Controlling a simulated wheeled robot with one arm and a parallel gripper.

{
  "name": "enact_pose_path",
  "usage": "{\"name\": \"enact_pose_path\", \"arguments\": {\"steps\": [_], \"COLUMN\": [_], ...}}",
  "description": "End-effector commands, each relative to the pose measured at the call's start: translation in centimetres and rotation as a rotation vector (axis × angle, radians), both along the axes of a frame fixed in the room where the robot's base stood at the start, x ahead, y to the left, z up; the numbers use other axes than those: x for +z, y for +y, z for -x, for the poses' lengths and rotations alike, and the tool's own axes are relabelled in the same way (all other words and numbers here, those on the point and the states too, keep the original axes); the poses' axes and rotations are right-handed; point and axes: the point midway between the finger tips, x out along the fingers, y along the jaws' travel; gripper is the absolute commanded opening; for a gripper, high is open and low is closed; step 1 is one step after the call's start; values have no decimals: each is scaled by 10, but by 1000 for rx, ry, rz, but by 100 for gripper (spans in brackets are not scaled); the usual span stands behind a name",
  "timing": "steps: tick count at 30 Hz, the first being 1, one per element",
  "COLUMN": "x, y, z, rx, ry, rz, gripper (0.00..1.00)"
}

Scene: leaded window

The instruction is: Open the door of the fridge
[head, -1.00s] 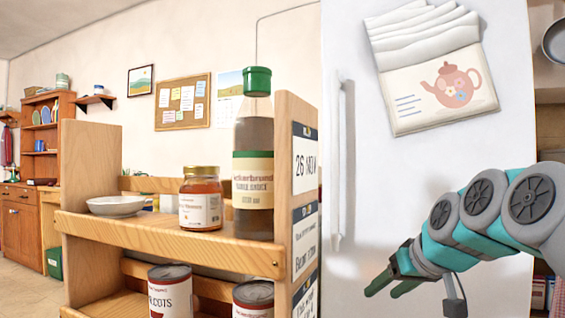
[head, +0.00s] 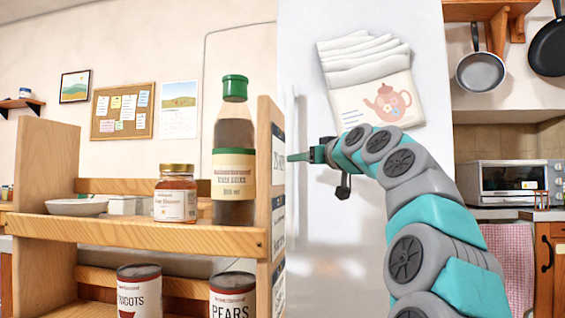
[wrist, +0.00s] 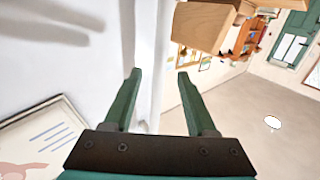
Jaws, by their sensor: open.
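The white fridge (head: 325,235) stands right of the shelf, its door shut. My gripper (head: 293,157) is open at handle height by that left edge. In the wrist view the green fingers (wrist: 159,74) are spread, one each side of the handle. I cannot tell whether either finger touches it or how deep it sits between them.
A wooden shelf (head: 130,228) with a bottle (head: 234,165), jar (head: 175,195) and cans stands close left of the handle. A toaster oven (head: 508,180) stands on the right counter.

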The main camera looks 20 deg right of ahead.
Motion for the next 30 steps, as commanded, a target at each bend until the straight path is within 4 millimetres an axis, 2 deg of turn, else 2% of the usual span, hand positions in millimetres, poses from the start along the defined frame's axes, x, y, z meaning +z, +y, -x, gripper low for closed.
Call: {"name": "enact_pose_path", "arguments": {"steps": [18,24,30], "x": [1,-1,-1], "y": [4,6,7], "z": [-60,-71,-72], "rx": [-1,2,2], "ry": [1,3,2], "rz": [-1,-1,-1], "gripper": [57,57,57]}}
